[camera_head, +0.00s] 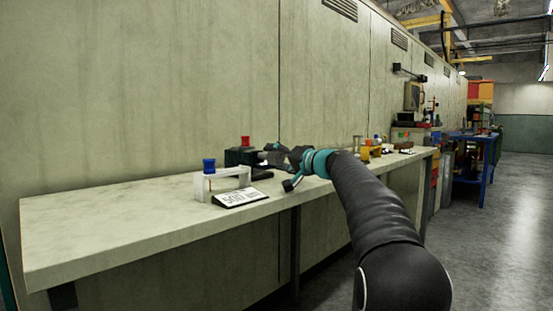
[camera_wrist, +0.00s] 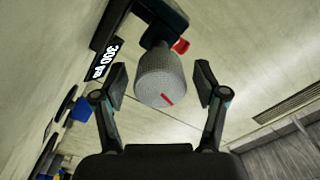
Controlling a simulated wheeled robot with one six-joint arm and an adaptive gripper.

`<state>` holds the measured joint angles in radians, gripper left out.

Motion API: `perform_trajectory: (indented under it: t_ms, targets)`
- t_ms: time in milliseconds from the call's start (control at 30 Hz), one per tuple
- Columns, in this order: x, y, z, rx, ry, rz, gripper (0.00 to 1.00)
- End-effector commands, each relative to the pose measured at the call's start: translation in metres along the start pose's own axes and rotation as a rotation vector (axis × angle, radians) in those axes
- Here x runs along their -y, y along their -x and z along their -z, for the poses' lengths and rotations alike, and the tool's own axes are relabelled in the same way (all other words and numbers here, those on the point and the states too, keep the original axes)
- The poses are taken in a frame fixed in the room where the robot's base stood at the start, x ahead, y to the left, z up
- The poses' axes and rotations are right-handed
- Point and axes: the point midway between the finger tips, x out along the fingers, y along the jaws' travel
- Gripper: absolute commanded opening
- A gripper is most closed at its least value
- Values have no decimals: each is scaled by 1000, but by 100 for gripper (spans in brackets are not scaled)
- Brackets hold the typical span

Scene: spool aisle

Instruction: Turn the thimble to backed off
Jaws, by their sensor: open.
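The thimble (camera_wrist: 162,80) is a grey knurled cylinder with a red mark on its end face, seen in the wrist view. It joins a black body (camera_wrist: 112,22) with a white-lettered label (camera_wrist: 104,60). My gripper (camera_wrist: 161,84) is open, with one finger on each side of the thimble and a visible gap at both. In the head view my gripper (camera_head: 272,154) is at the right of the dark device (camera_head: 240,157) on the bench; there the thimble is hard to make out among the fingers.
The long pale bench (camera_head: 110,220) runs along a wall. Left of the device are a white stand (camera_head: 228,180) with a blue knob (camera_head: 209,165) and a tilted sign (camera_head: 240,198). Small coloured items (camera_head: 370,147) stand beyond my arm. The bench's left end is clear.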

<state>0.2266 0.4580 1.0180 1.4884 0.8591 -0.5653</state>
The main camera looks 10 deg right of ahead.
Motion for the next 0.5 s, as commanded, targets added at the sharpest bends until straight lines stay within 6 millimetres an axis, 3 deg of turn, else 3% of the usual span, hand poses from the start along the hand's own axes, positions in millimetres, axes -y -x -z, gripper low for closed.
perform_trajectory:
  t_ms: [167, 500]
  targets:
    - [0, 14, 1, -1, 0, -2, 72]
    - [0, 80, 1, -2, 0, -1, 72]
